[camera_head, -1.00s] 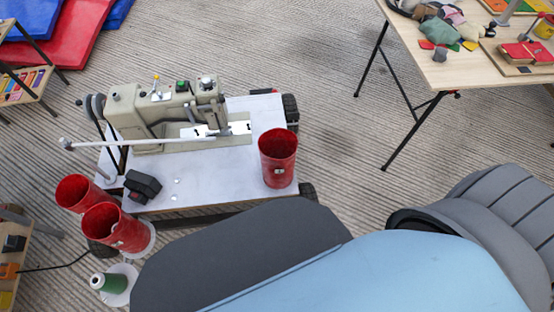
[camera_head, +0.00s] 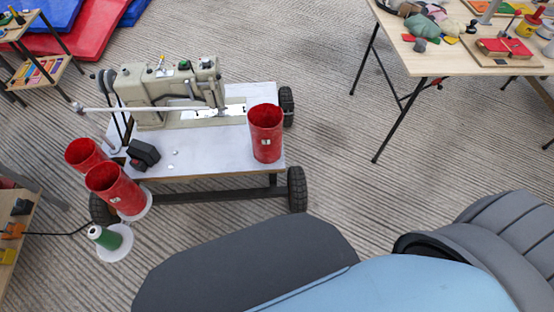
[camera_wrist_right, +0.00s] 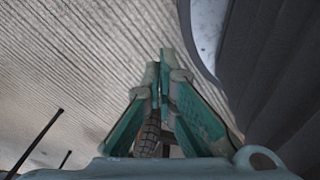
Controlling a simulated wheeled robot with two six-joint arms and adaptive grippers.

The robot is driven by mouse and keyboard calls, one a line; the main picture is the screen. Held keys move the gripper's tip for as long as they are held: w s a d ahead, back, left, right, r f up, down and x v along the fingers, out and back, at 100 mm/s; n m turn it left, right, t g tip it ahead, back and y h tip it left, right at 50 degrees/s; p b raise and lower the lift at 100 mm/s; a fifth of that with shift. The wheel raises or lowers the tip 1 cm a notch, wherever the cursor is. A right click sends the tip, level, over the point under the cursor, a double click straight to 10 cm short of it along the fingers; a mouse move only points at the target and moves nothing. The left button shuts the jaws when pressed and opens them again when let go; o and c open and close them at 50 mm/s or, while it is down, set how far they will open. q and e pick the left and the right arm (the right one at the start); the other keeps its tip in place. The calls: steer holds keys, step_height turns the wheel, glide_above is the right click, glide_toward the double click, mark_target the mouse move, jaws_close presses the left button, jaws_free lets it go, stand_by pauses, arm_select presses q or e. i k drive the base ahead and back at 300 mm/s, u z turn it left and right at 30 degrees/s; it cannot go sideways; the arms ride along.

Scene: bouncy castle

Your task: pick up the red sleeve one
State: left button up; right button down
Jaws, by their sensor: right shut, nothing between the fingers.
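A red sleeve (camera_head: 266,134) stands upright on the right part of the white cart top (camera_head: 205,160). Two more red sleeves stand at the cart's left end, a front one (camera_head: 115,188) and one behind it (camera_head: 84,154). All look like open-topped cylinders. In the right wrist view my right gripper (camera_wrist_right: 161,78) is shut and empty over the ribbed floor, with no red sleeve in that view. Neither gripper shows in the head view, where my own blue and grey body fills the lower right.
A sewing machine (camera_head: 168,95) stands on the wheeled cart. A green thread spool (camera_head: 106,238) sits on a white disc at its left. A wooden table (camera_head: 440,60) with small items is at upper right. Ribbed floor between cart and table is clear.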

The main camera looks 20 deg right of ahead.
mark_target(265, 120)
steer(key=u, duration=0.15)
steer(key=k, duration=0.45)
steer(key=z, duration=1.3)
steer(key=i, duration=0.85)
steer(key=z, duration=0.35)
